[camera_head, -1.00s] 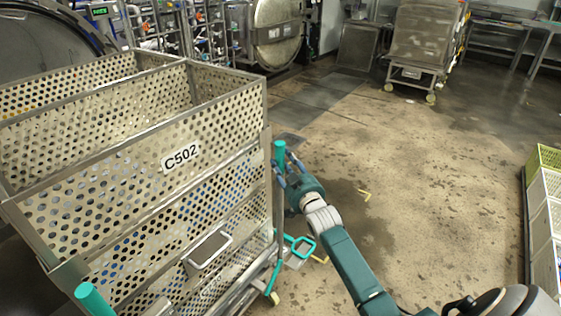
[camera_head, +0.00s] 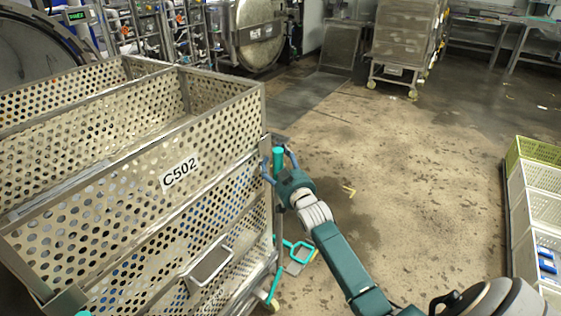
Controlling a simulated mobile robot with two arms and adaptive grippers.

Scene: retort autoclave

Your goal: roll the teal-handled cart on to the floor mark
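The teal-handled cart is a tall perforated metal cart (camera_head: 110,195) labelled C502, filling the left of the head view. One upright teal handle (camera_head: 278,160) is at its near right corner. Another teal handle (camera_head: 84,313) barely shows at the bottom edge. My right gripper (camera_head: 279,164) is at the right handle, with its blue fingers spread on either side of it. The fingers look open, with no firm contact visible. My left gripper is out of view.
A teal-framed item (camera_head: 299,253) is low beside the cart's right side. Stacked crates (camera_head: 535,205) stand at the right edge. Another wheeled cart (camera_head: 397,70) stands at the back. The concrete floor between them is clear.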

